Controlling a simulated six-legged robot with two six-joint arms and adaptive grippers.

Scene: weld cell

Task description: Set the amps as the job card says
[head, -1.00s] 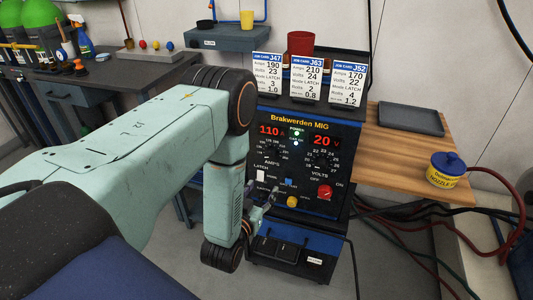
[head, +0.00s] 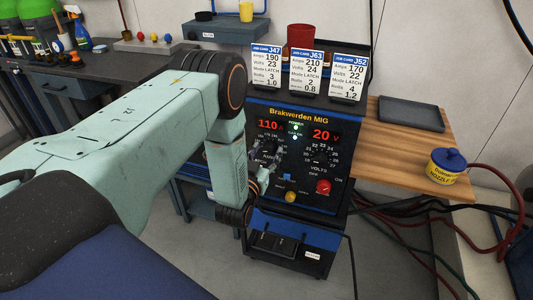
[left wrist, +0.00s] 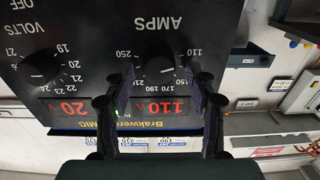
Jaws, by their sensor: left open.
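The Brakwerden MIG welder (head: 300,117) stands ahead, its red displays reading 110 A and 20 V. Three job cards stand on top: J47 (head: 266,70) says 190 amps, J63 (head: 306,72) 210, J52 (head: 347,75) 170. My left gripper (head: 264,167) is open at the left of the panel, in front of the AMPS dial, partly hiding it. In the left wrist view the panel is upside down and the AMPS knob (left wrist: 160,68) lies between the open fingertips (left wrist: 160,76). I cannot tell whether they touch it. My right gripper is out of view.
The volts knob (head: 319,158), a red knob (head: 323,187), a yellow knob (head: 291,197) and a blue switch (head: 287,178) sit close by on the panel. A wooden shelf with a grey tray (head: 411,115) and a nozzle dip tin (head: 446,167) is at right. Cables lie below it.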

